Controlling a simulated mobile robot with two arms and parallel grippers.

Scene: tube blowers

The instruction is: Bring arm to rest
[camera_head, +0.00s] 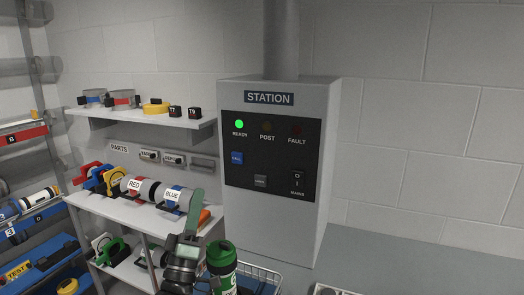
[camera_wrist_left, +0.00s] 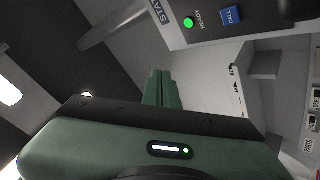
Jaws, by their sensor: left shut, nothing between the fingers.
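My left gripper (camera_head: 197,197) rises from the bottom of the head view, fingers pointing up, in front of the shelf unit and left of the station. Its green fingers are shut together with nothing between them, and they also show shut in the left wrist view (camera_wrist_left: 161,86). The grey station box (camera_head: 315,150) stands to the right of the gripper, with its green READY light (camera_head: 239,124) lit. That light also shows in the left wrist view (camera_wrist_left: 188,22). My right gripper is in neither view.
A green cylinder (camera_head: 222,262) stands just right of my left wrist, close to a wire basket (camera_head: 262,274). The shelf (camera_head: 125,208) behind holds cylinders marked RED (camera_head: 136,185) and BLUE (camera_head: 173,196). A grey counter (camera_head: 400,262) at right looks mostly clear.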

